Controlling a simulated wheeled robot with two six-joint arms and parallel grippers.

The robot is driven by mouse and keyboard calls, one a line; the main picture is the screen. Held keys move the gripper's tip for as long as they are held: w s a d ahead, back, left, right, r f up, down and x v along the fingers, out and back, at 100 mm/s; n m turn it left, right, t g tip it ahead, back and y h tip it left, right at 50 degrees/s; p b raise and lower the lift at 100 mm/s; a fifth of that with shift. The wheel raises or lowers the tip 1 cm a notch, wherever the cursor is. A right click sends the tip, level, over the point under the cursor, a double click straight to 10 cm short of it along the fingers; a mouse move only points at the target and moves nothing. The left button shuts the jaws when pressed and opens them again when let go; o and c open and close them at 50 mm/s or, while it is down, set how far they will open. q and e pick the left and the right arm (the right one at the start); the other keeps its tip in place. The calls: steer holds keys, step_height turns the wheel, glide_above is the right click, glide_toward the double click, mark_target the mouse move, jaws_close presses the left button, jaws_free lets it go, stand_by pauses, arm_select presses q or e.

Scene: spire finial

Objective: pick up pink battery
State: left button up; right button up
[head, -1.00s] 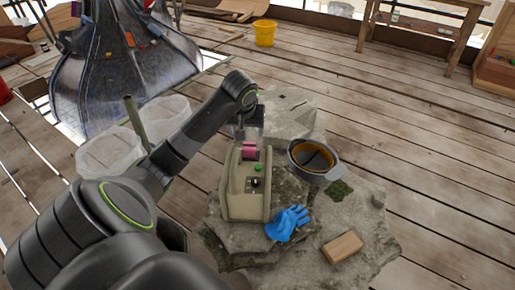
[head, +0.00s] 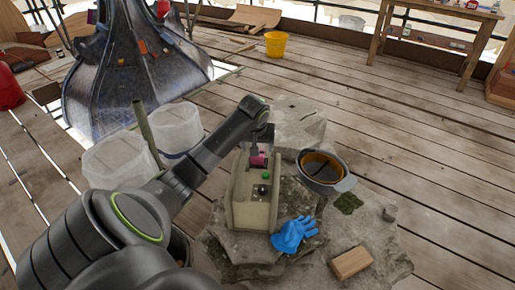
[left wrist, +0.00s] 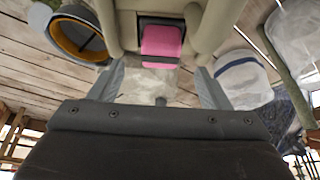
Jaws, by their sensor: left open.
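The pink battery (head: 257,160) sits at the far end of a beige holder (head: 250,208) on the stone. In the left wrist view the pink battery (left wrist: 160,42) shows between the holder's pale walls, in front of a dark slot. My left gripper (head: 265,143) is just above and behind the battery and partly covers it in the head view. In the left wrist view the left gripper (left wrist: 160,84) has its two fingers apart, with nothing between them. The battery lies beyond the fingertips. I cannot tell if they touch the holder. My right gripper is not in view.
A green knob (head: 266,175) and a black knob (head: 262,189) are in the holder. A blue glove (head: 293,234), a tan block (head: 350,262) and a grey pan (head: 322,171) are close by on the stone. White buckets (head: 120,162) stand left, under my arm.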

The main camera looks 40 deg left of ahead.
mark_target(258, 163)
arm_select(q)
steer(key=shift+w+a+f, duration=0.1)
steer(key=shift+w+f, duration=0.05)
steer(key=shift+f, duration=0.25)
steer(key=b+x, duration=0.2)
steer(key=x, duration=0.2)
steer(key=shift+f, duration=0.35)
steer(key=shift+w+a+f, duration=0.1)
steer(key=shift+f, duration=0.1)
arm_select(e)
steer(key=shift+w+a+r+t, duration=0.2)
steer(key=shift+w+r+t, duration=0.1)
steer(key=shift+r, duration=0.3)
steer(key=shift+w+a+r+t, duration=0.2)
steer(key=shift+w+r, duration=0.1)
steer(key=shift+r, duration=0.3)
arm_select(q)
jaws_close()
steer(key=shift+r, duration=0.15)
